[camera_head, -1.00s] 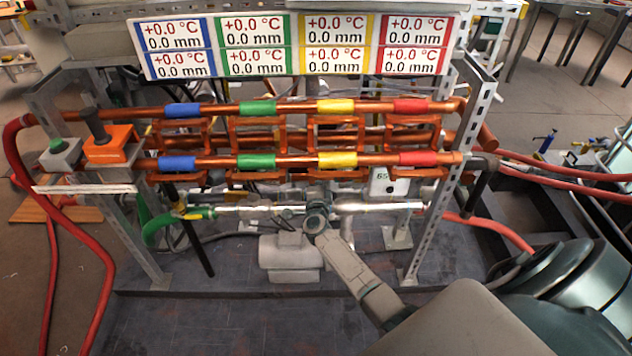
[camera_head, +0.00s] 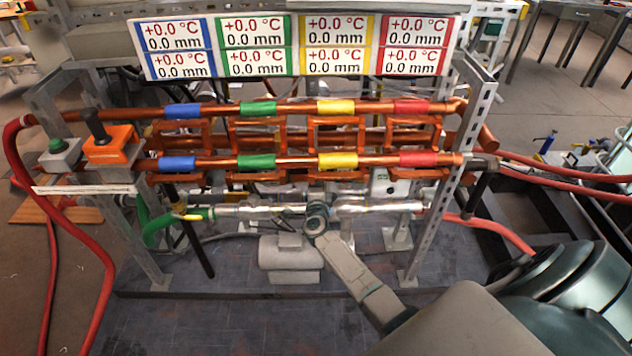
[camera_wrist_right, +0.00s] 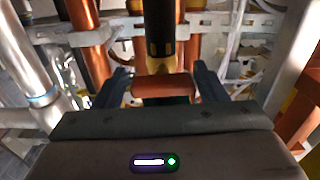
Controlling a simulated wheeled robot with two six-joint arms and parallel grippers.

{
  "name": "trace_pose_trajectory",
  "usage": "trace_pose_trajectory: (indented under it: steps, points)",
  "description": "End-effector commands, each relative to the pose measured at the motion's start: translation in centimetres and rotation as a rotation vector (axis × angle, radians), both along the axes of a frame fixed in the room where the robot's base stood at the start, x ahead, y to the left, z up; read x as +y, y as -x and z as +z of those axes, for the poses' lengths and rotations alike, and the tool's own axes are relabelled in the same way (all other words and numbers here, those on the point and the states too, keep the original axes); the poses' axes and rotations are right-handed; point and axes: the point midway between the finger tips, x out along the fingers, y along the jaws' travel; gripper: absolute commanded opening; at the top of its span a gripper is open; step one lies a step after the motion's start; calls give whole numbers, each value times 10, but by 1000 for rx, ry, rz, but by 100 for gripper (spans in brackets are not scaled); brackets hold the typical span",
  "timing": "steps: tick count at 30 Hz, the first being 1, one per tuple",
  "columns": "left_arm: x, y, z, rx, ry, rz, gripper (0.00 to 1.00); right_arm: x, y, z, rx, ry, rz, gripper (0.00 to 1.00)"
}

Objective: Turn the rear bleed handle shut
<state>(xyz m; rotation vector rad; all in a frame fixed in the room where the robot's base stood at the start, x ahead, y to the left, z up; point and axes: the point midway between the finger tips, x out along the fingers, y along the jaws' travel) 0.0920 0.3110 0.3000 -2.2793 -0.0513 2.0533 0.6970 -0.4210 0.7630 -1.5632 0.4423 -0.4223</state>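In the right wrist view my right gripper (camera_wrist_right: 163,88) has its two dark fingers spread apart. A short copper-coloured crosspiece (camera_wrist_right: 165,85) lies between them, with a dark gap below it. I cannot tell whether either finger touches it, or whether it is the rear bleed handle. A copper pipe with a black band (camera_wrist_right: 160,35) rises behind it. In the head view my right arm (camera_head: 355,275) comes in from the lower right and reaches below the copper pipes; its gripper cannot be made out there. No bleed handle is clearly identifiable in the head view. My left gripper is not in view.
A front copper pipe (camera_head: 290,160) and a rear copper pipe (camera_head: 285,107) with coloured bands cross above the arm. A perforated steel post (camera_head: 440,190) stands right. A silver pipe (camera_wrist_right: 32,75) and a copper pipe (camera_wrist_right: 88,45) flank the gripper's left. Red hoses (camera_head: 95,265) hang left.

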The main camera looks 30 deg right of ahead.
Motion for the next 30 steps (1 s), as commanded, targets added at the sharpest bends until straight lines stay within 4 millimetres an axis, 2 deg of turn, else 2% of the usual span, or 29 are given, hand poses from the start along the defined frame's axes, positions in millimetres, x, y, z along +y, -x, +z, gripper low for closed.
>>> trace_pose_trajectory:
  steps: [8, 21, 25, 30]
  points:
    - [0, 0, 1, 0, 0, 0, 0, 5, 8, 0, -1, -1, 0, 65]
    - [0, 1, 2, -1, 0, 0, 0, 48, 77, -1, 0, -1, 0, 65]
    - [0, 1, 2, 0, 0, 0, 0, 54, 88, 0, -1, -1, 0, 65]
    - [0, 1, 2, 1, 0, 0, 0, 57, 93, 0, 0, 0, 0, 65]
